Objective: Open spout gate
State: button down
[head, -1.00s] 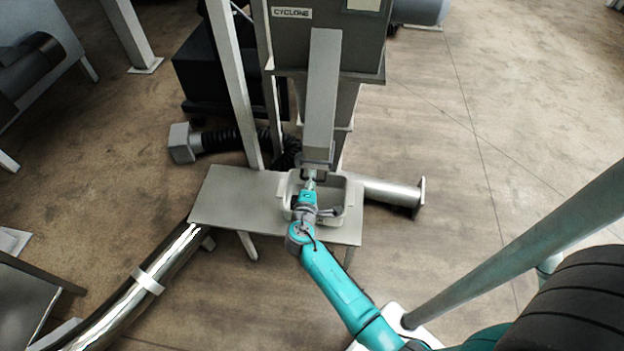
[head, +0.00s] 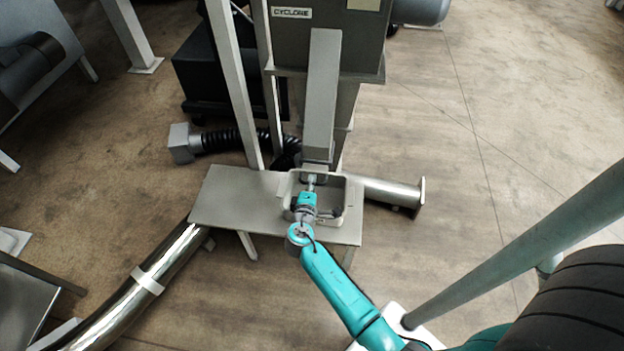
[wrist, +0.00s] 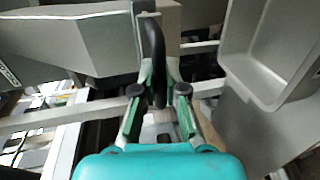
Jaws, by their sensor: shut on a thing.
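The grey spout (head: 322,100) slopes down from the cyclone to just above a pale tub (head: 353,200) on the small table. My gripper (head: 311,180) is at the spout's lower end, over the tub. In the wrist view, a dark curved handle (wrist: 154,42) comes down from a grey plate (wrist: 165,14) beside the spout body (wrist: 70,42). My gripper (wrist: 160,75) has its two green-padded fingers on either side of this handle and is shut on it. The gate plate is mostly hidden in the head view, and I cannot tell how far it stands open.
The grey table (head: 235,200) has clear room left of the tub. The tub wall (wrist: 235,50) is close on the right in the wrist view. A steel post (head: 233,90) stands left of the spout. A capped pipe (head: 395,192) sticks out at right; a shiny pipe (head: 165,265) lies front left.

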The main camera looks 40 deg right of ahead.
jog(key=v, duration=0.2)
jog(key=f+v, duration=0.1)
jog(key=v, duration=0.2)
jog(key=shift+s+a, duration=0.25)
jog(key=shift+a, duration=0.1)
jog(key=c, duration=1.2)
grip_release()
jog(key=v, duration=1.2)
jog(key=shift+f, duration=0.1)
